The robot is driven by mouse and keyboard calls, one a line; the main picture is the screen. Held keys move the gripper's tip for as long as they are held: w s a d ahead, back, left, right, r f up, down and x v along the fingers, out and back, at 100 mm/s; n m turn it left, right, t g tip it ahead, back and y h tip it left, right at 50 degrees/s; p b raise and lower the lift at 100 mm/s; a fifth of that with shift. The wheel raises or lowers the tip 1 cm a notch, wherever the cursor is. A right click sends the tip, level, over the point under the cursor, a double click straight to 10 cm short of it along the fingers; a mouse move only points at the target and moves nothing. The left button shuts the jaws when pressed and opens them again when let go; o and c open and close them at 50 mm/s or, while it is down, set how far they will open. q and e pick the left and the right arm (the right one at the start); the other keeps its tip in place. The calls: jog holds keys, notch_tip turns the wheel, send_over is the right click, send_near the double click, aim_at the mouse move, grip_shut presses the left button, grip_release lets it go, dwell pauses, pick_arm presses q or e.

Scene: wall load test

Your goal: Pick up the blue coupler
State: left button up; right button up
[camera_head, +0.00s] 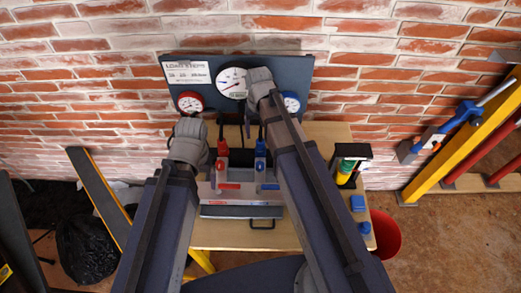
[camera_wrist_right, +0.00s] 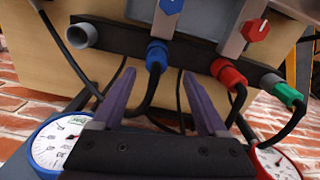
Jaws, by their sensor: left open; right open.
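In the right wrist view, the blue coupler (camera_wrist_right: 156,56) sits on a dark bar, with a black hose running from it. My right gripper (camera_wrist_right: 158,76) is open and empty; its two purple fingers point toward the bar. The coupler appears beyond the fingertips and between them in the picture; the exact gap is unclear.
A red coupler (camera_wrist_right: 228,73) and a green coupler (camera_wrist_right: 289,96) sit along the same bar, with black hoses hanging close to the fingers. The gauge panel (camera_head: 240,58) stands against the brick wall. Blue blocks (camera_head: 357,203) lie at the right of the wooden table (camera_head: 225,238).

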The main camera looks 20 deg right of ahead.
aim_at(261, 138)
pick_arm(q)
notch_tip(261, 138, down, 5)
jog(key=b, duration=0.5)
jog(key=shift+f, duration=0.2)
pick_arm(e)
jog(key=f, duration=0.5)
jog(key=shift+s+d+f, duration=0.1)
jog(key=shift+d+f, duration=0.05)
jog(key=shift+d, duration=0.1)
pick_arm(q)
jog(key=shift+r, duration=0.1)
pick_arm(e)
jog(key=shift+c, duration=0.4)
grip_shut()
